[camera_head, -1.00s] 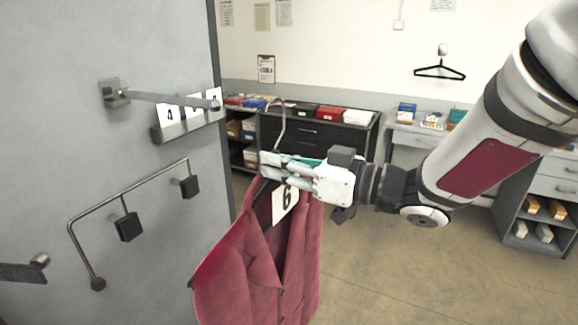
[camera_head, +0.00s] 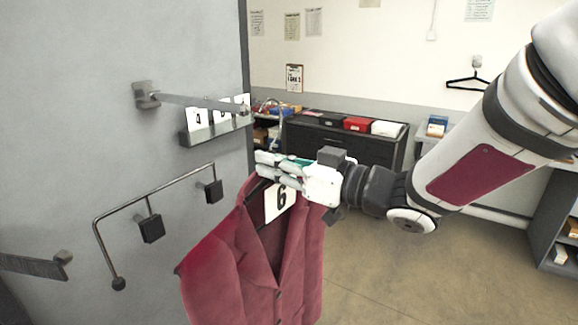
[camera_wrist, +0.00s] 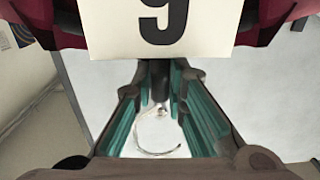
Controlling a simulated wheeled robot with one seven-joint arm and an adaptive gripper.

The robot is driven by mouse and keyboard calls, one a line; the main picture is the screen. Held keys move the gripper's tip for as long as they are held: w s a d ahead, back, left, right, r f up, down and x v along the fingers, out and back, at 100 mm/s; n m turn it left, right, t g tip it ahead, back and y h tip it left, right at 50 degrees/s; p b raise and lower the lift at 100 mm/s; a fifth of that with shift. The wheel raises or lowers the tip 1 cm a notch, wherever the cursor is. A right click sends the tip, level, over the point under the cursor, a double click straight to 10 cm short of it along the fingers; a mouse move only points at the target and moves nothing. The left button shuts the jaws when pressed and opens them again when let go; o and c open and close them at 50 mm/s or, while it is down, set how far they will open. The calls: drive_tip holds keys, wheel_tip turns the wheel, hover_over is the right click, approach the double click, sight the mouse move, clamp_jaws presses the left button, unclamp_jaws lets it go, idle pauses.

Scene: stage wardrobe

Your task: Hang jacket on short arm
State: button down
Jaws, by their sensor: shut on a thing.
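My gripper is shut on the hanger's neck (camera_wrist: 158,85), seen between the green finger pads in the wrist view. The hanger's hook (camera_wrist: 160,150) extends beyond the fingers. The short straight arm (camera_head: 195,101) juts from the grey wall panel, above and left of my gripper. The jacket is apart from it. The hanger's shoulders are mostly hidden by the jacket and tag.
A small ledge with number cards (camera_head: 212,131) sits just under the arm. A bent rail (camera_head: 150,190) with black blocks is lower on the panel, and another bracket (camera_head: 35,265) is at far left. A dark cabinet (camera_head: 345,145) stands behind. An empty hanger (camera_head: 467,83) hangs on the back wall.

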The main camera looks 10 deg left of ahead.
drive_tip(key=b+x, duration=0.2)
drive_tip(key=x, duration=0.6)
drive_tip(key=shift+a+f, duration=0.25)
drive_tip(key=shift+f, duration=0.05)
idle(0.5)
drive_tip(key=shift+w, duration=0.1)
drive_tip(key=c, duration=1.5)
unclamp_jaws()
drive_tip(key=shift+c, duration=0.2)
drive_tip(key=shift+f, duration=0.15)
drive_tip(key=shift+d, duration=0.1)
